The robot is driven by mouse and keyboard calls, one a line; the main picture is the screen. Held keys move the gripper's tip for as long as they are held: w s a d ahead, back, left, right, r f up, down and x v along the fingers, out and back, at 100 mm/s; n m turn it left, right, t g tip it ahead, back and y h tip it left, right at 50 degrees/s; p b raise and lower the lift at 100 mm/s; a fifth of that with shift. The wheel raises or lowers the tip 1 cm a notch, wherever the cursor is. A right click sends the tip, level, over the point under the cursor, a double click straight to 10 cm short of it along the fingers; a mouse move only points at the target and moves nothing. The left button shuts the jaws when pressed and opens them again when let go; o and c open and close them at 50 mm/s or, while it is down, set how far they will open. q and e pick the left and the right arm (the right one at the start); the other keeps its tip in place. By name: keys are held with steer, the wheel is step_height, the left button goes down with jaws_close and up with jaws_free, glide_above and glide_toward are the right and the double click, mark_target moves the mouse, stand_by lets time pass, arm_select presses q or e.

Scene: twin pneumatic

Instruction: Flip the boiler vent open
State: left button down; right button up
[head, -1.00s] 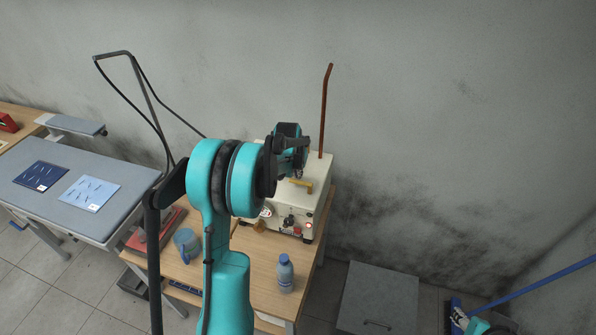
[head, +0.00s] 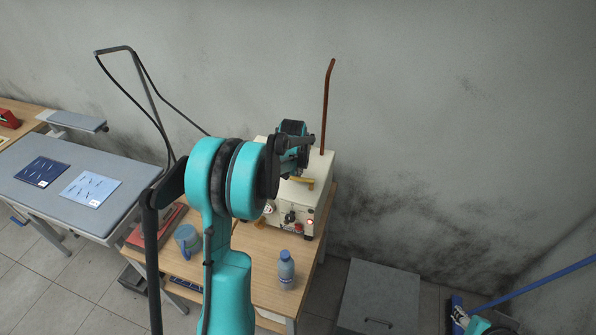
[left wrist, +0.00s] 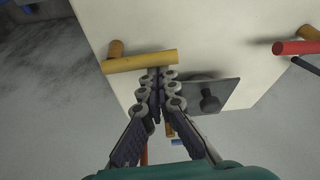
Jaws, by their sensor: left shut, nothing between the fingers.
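The cream boiler box (head: 318,190) stands on the wooden table, partly hidden behind my left arm. A brass-yellow lever (head: 302,182) sits on its top; it also shows as a yellow bar with a short cross piece in the left wrist view (left wrist: 142,62). I cannot tell for sure which fitting is the vent. My left gripper (left wrist: 159,76) is shut and empty. Its fingertips are right at the yellow bar, overlapping its lower edge in the wrist view; I cannot tell whether they touch. A dark plate with a black knob (left wrist: 209,98) lies to the right of the fingers.
A thin copper pipe (head: 328,105) rises from the back of the boiler. A red handle (left wrist: 298,47) is at the right in the wrist view. A blue bottle (head: 286,271) and a blue mug (head: 188,241) stand on the table. A grey cabinet (head: 377,300) is at the right.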

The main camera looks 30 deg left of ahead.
arm_select(q)
steer(key=n, duration=0.1)
steer(key=s+n+b, duration=0.1)
steer(key=n, duration=0.1)
steer(key=shift+s+d+f+y, duration=0.1)
steer(key=shift+s+d+y, duration=0.15)
steer(key=shift+y, duration=0.15)
steer(key=n, duration=0.1)
steer(key=s+n+g+b, duration=0.1)
steer(key=n, duration=0.1)
steer(key=d+n+y+b, duration=0.1)
steer(key=shift+s+d+n+g, duration=0.1)
steer(key=shift+s+n+g, duration=0.2)
steer(key=n, duration=0.1)
steer(key=s+d+n+g, duration=0.1)
steer(key=n, duration=0.1)
steer(key=shift+d+n+y+b, duration=0.15)
steer(key=shift+n+y+b, duration=0.15)
steer(key=shift+b, duration=0.05)
steer(key=shift+s+d+n+g, duration=0.15)
steer(key=shift+d+n+g, duration=0.35)
steer(key=shift+n, duration=0.7)
steer(key=shift+s+d+b, duration=0.15)
steer(key=shift+d+b, duration=0.3)
steer(key=shift+d, duration=0.25)
steer(key=shift+a, duration=0.1)
